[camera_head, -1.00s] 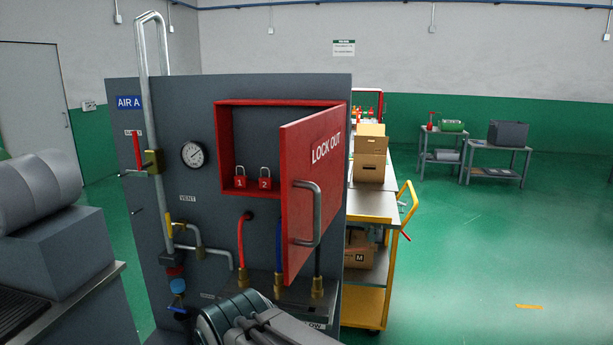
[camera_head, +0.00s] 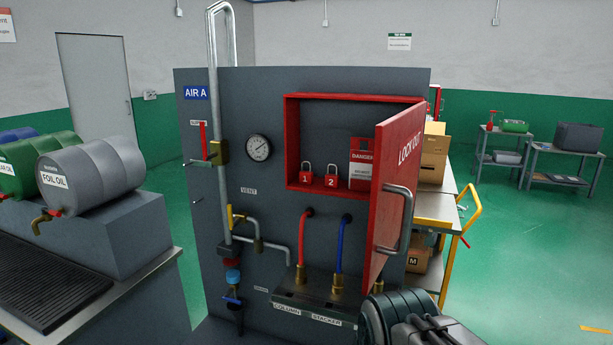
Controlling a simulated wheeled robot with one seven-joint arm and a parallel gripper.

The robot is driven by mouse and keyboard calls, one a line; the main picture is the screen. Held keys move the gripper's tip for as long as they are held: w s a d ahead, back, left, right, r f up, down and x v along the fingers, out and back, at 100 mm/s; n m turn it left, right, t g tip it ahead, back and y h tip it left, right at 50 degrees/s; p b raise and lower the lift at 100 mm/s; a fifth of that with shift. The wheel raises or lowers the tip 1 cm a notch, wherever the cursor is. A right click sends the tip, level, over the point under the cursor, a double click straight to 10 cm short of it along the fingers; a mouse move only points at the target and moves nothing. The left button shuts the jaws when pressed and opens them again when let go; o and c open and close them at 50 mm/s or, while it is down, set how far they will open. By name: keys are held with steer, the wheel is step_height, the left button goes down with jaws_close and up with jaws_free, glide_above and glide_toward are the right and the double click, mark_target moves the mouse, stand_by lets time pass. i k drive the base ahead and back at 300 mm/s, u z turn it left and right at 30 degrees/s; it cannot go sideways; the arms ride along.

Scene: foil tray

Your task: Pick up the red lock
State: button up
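Two red padlocks with grey shackles stand side by side in the open red lockout box (camera_head: 292,135) on the grey panel. The lock marked 1 (camera_head: 305,181) is on the left, and the lock marked 2 (camera_head: 331,182) is on its right. A red and white danger tag (camera_head: 361,160) is to their right. The box door (camera_head: 391,200), marked LOCK OUT, is swung open to the right. Part of my arm shows at the bottom right, below the door. My gripper's fingertips cannot be made out, and I see nothing held.
A counter with oil drums (camera_head: 92,172) stands at left. Pipes with a red-handled valve (camera_head: 204,142) and a gauge (camera_head: 258,148) are left of the box. Red and blue hoses (camera_head: 340,245) hang below it. A yellow cart (camera_head: 447,270) with cartons is behind at right.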

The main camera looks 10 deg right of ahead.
mark_target(305, 178)
steer(key=k, duration=0.6)
steer(key=u, duration=0.85)
steer(key=i, duration=0.6)
steer(key=u, duration=0.65)
steer(key=i, duration=0.65)
steer(key=z, duration=0.75)
steer(key=i, duration=0.65)
steer(key=z, duration=0.7)
